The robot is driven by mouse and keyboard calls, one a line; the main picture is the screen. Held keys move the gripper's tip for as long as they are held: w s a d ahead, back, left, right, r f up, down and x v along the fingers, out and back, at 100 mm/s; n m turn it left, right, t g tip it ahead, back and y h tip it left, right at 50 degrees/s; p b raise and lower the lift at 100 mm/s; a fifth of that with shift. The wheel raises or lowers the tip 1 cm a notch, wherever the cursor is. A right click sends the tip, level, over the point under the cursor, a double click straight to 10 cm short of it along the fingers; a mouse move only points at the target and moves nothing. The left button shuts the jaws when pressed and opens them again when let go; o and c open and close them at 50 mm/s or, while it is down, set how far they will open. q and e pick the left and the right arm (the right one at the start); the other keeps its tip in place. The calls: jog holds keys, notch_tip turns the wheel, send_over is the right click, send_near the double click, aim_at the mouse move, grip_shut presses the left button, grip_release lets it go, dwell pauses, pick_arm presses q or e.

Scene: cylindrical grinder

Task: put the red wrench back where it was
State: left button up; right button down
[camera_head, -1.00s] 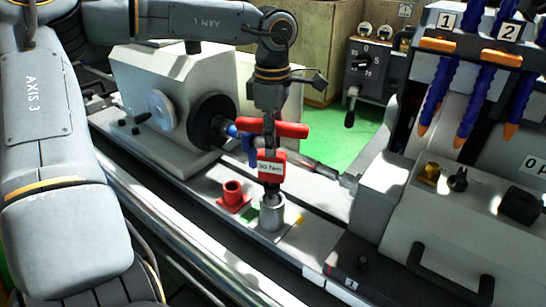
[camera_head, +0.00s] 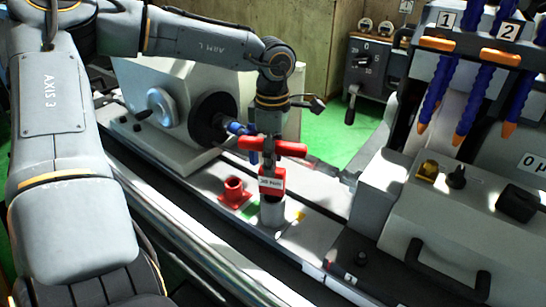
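The red wrench (camera_head: 271,181) has a red T-handle and a red body with a white label. It stands upright, with its lower end in the grey cylindrical holder (camera_head: 272,212) on the machine bed. My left gripper (camera_head: 269,144) comes down from above and is shut on the wrench's T-handle. The gripper's fingers are partly hidden by the handle. An empty red holder (camera_head: 234,192) stands just left of the grey one. My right gripper is not in view.
The workhead with its dark chuck (camera_head: 211,119) stands close behind and left of the wrench. A grey machine housing (camera_head: 440,235) with a black handle is at right. Blue coolant hoses (camera_head: 473,105) hang above it. A green patch (camera_head: 251,209) lies beside the holders.

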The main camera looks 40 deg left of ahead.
pick_arm(q)
jog(key=shift+r, duration=0.2)
notch_tip(320, 180, up, 12)
jog(key=shift+f+b, duration=0.1)
jog(key=shift+b, duration=0.8)
